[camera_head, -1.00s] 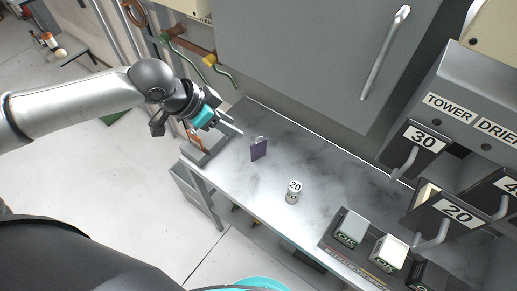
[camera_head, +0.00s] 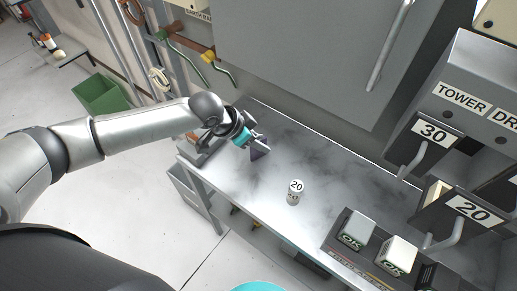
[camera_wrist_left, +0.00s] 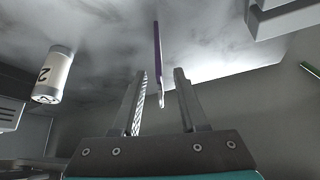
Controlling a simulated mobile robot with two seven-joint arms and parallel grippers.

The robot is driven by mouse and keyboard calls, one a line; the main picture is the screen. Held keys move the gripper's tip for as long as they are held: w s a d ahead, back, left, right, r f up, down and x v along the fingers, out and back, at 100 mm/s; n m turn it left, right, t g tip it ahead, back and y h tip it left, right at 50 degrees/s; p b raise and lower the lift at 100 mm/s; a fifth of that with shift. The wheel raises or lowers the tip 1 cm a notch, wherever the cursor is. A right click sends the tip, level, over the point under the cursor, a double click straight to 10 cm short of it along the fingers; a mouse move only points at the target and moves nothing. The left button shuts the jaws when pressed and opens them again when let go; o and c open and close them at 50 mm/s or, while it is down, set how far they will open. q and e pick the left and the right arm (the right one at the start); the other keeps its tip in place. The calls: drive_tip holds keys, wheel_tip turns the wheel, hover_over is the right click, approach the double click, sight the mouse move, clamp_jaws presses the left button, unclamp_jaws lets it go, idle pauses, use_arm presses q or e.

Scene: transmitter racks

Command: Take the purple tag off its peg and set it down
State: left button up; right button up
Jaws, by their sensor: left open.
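The purple tag (camera_head: 257,154) is at the left part of the grey marbled bench top, partly hidden by my left gripper. In the left wrist view the tag (camera_wrist_left: 157,48) shows edge-on as a thin purple strip, with a pale end pointing toward the gap between the fingers. I cannot make out a peg. My left gripper (camera_head: 258,142) is at the tag's upper end. Its two fingers (camera_wrist_left: 161,77) are open, one on each side of the pale end, with a gap on both sides. My right gripper is not in view.
Boxes marked OK (camera_head: 356,230) and the grey TOWER drier unit (camera_head: 465,100) are farther right. A large grey cabinet (camera_head: 300,50) rises behind. A green bin (camera_head: 102,95) is at left.

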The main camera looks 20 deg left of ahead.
use_arm(q)
drive_tip(key=shift+c, duration=0.2)
clamp_jaws()
idle(0.5)
